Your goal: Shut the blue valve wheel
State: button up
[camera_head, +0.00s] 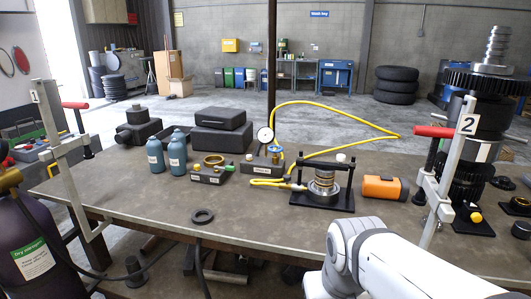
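A small blue part (277,149), which looks like the valve wheel, sits on the dark block (262,162) in the middle of the workbench. It is just below and right of the round pressure gauge (265,135). It is too small here to tell how far it is turned. A yellow hose (340,107) loops up behind it and across to the right. My white arm reaches in from the lower right, well in front of the block. My gripper is not in view.
Two teal bottles (177,152) and black cases (218,128) stand left. Clamps (455,150) rise at both bench ends. The front middle is mostly clear, with a black ring (202,216).

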aim_at(277, 148)
jog(key=z, duration=3.2)
jog(key=k, duration=2.4)
jog(key=u, duration=1.9)
jog(key=i, duration=0.95)
